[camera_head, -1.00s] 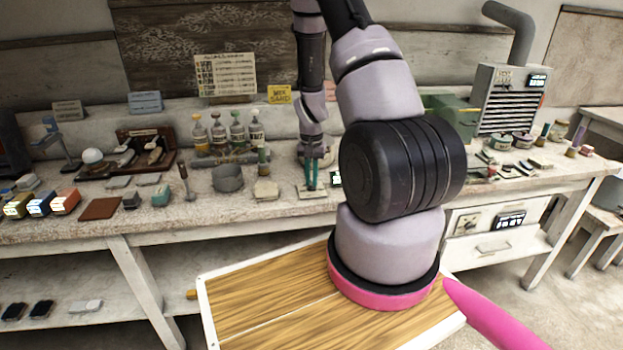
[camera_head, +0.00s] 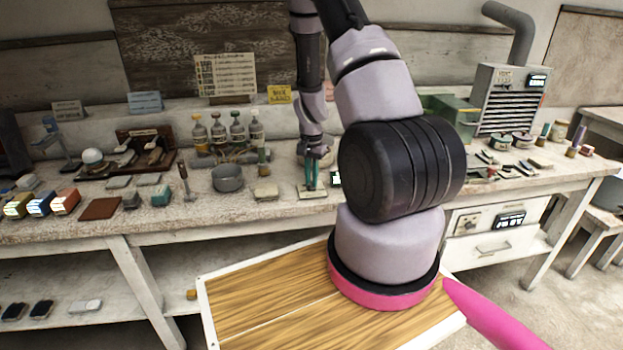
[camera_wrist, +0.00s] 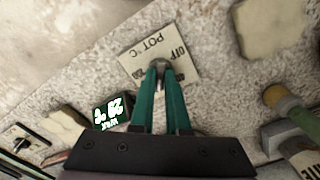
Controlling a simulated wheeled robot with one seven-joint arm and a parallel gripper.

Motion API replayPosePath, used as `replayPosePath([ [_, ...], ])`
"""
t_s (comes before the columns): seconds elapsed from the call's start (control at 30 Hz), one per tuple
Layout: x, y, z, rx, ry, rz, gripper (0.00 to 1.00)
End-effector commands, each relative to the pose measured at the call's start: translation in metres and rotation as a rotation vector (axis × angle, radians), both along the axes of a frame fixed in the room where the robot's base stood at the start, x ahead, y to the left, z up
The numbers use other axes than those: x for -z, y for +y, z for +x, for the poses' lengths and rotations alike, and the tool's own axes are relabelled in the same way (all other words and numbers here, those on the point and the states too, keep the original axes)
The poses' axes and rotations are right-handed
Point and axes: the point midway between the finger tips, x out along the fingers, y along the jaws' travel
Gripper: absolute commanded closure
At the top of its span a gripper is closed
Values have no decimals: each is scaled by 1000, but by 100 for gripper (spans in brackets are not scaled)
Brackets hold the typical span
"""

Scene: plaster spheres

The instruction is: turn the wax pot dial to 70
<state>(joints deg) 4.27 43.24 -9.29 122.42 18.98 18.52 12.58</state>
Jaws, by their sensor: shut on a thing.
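The wax pot dial (camera_wrist: 160,63) is a small rounded grey knob on a pale plate (camera_wrist: 136,54) marked "POT °C" and "OFF". My gripper (camera_wrist: 160,73) has teal fingers, which are shut on the dial from both sides in the wrist view. The fingers hide much of the dial and part of its scale, so I cannot tell its setting. In the head view my gripper (camera_head: 312,184) reaches down to the plate (camera_head: 306,194) on the workbench.
A grey pot (camera_head: 228,179) and a pale block (camera_head: 266,192) stand left of the gripper on the bench (camera_head: 240,212). In the wrist view a bottle (camera_wrist: 290,105) lies close on the right. Several bottles (camera_head: 237,132) stand behind. My arm hides part of the bench.

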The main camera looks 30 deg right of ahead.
Motion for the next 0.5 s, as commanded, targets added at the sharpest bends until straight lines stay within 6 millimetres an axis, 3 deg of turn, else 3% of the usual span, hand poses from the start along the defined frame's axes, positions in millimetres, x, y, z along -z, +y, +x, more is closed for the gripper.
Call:
replayPosePath([
  [0.03, -1, 0, 1, -1, -3, 0, 83],
  [0.1, -1, 0, 1, -1, -3, 0, 56],
  [0.5, -6, 0, 1, -2, -3, 0, 56],
])
